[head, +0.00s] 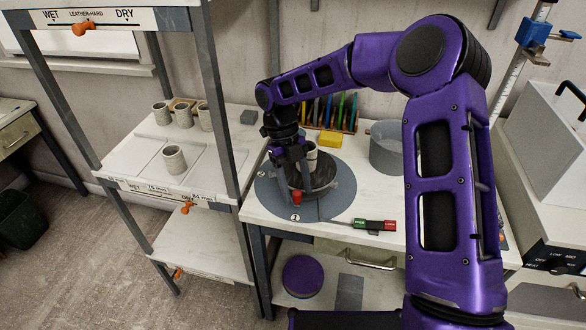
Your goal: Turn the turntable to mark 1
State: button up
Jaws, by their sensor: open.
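The turntable (342,194) is a flat blue-grey disc on the white bench. A dark grey bowl (322,181) sits on it, with a light cup (311,156) showing behind my gripper. A small red peg (297,197) stands near the turntable's front. A round white number mark (295,217) lies at the front edge, and another mark (262,174) lies at the left; their digits are too small to read surely. My gripper (291,178) is open and points down over the disc, just above and behind the red peg. I cannot tell whether it touches anything.
A green-and-red handled tool (373,225) lies right of the turntable's front. A grey bucket (388,150), a yellow block (330,139) and a rack of coloured tools (335,112) stand behind. A shelf with several cups (174,160) and its grey posts stand close on the left.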

jog(key=v, duration=1.7)
jog(key=shift+s+d+r, duration=0.1)
